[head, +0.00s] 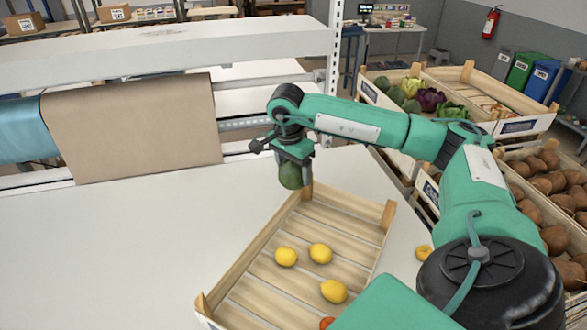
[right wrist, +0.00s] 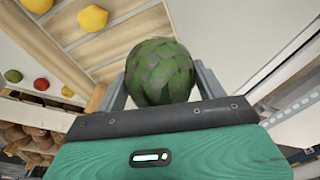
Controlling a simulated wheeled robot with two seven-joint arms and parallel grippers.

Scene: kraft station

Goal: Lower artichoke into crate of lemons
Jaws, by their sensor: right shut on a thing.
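A green artichoke (head: 291,175) is held in my right gripper (head: 297,160), over the far left corner of the wooden crate (head: 240,268). In the right wrist view the artichoke (right wrist: 161,72) sits between the two grey fingers. The crate stands on the white table and is slatted, with three yellow lemons (head: 320,253) showing inside. A red-orange item (head: 327,323) shows at its near edge, partly hidden by my arm. The artichoke appears above the crate rim; the exact height is hard to tell. My left gripper is out of view.
A yellow fruit (head: 424,252) lies right of the crate. Crates of vegetables (head: 430,100) and brown potato-like produce (head: 547,185) stand at the right. A shelf with a brown paper roll (head: 130,130) is behind. The table (head: 90,255) is clear at left.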

